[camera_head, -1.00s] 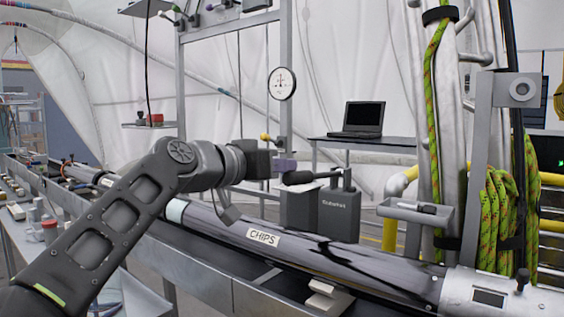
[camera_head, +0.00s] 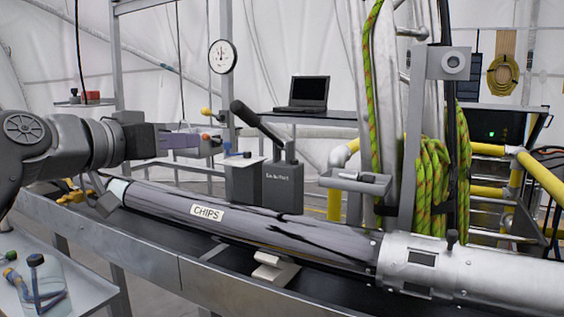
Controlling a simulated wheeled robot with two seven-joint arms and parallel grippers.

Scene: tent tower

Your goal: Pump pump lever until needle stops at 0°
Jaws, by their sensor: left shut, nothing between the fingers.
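The pump lever (camera_head: 257,122) is a dark rod with a thick black knob, slanting up and to the left from the grey pump box (camera_head: 283,185). The round white dial (camera_head: 221,57) hangs on a metal post above; its thin dark needle looks close to vertical, but its exact reading is too small to tell. My left gripper (camera_head: 213,143) comes in from the left with its fingers shut and empty. In the picture it is left of and below the lever's knob, apart from it. My right gripper is not in view.
A long core tube labelled CHIPS (camera_head: 207,212) lies in a metal trough across the front. A laptop (camera_head: 303,93) stands on a shelf behind. Green and yellow ropes (camera_head: 432,185) hang at the right. A clear jar (camera_head: 42,285) stands at the lower left.

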